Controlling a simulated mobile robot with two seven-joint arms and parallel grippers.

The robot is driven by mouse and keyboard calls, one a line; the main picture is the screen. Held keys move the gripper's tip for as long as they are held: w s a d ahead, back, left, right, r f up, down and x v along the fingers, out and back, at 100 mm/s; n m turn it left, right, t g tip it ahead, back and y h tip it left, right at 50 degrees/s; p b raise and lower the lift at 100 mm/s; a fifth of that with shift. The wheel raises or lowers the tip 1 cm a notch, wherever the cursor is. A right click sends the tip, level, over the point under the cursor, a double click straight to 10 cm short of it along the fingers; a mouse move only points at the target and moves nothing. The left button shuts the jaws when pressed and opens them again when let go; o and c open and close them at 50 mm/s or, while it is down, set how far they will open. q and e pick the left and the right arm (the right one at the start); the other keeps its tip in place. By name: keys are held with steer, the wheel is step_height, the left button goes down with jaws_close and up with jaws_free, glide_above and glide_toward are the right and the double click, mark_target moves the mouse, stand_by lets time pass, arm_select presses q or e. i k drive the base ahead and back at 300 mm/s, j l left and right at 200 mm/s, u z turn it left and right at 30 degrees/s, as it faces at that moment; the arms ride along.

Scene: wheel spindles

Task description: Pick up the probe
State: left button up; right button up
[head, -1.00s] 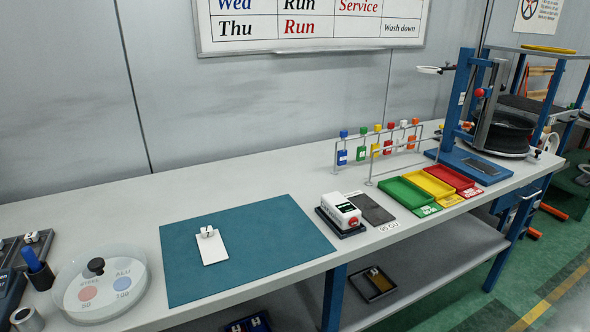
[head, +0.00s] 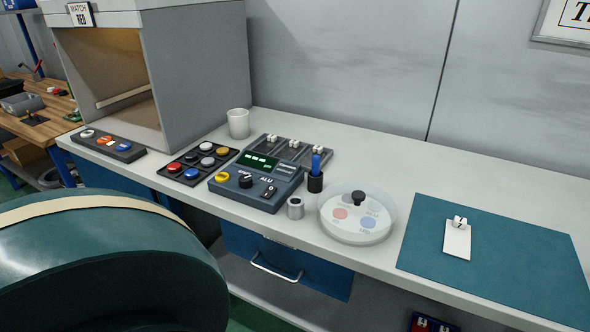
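A blue stick-like piece (head: 316,161) stands upright in a small black cup (head: 315,182) on the bench in the head view; it may be the probe. The cup is just right of a dark meter box (head: 258,187) with a green display, a yellow knob and the label ALU. The lower part of the blue piece is hidden in the cup. Neither of my grippers is in view.
A round clear-covered dish (head: 338,228) with a black knob and a small metal cylinder (head: 296,208) stand near the cup. A slotted tray (head: 318,157) lies behind. A teal mat (head: 420,236) with a white card is at right. A large dark green round body (head: 110,265) fills the lower left.

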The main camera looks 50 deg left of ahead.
mark_target(316, 157)
steer(key=u, duration=1.35)
